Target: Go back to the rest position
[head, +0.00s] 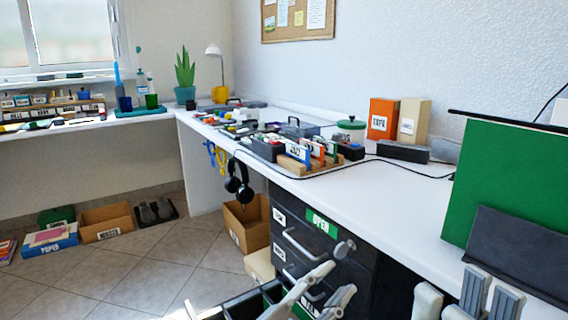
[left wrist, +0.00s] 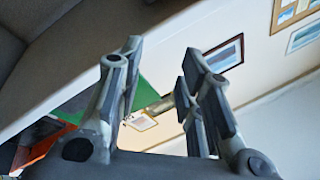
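My left gripper (head: 338,279) is low in the head view, in front of the dark drawer unit (head: 362,270). Its pale fingers stand apart with nothing between them. In the left wrist view the same gripper (left wrist: 160,88) shows a wide empty gap between its grey pads. My right gripper (head: 491,284) is at the bottom right of the head view, in front of the dark panel below the green board. Its grey pads point up. Its lower part is cut off by the frame edge, and its opening is unclear.
The white desk (head: 400,190) holds a wooden file rack (head: 308,163), boxes (head: 383,118) and a green board (head: 505,180). Headphones (head: 240,182) hang at its edge. A dark open container (head: 243,305) is beside my left gripper. Cardboard boxes (head: 107,222) stand on the floor, with tiles clear between.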

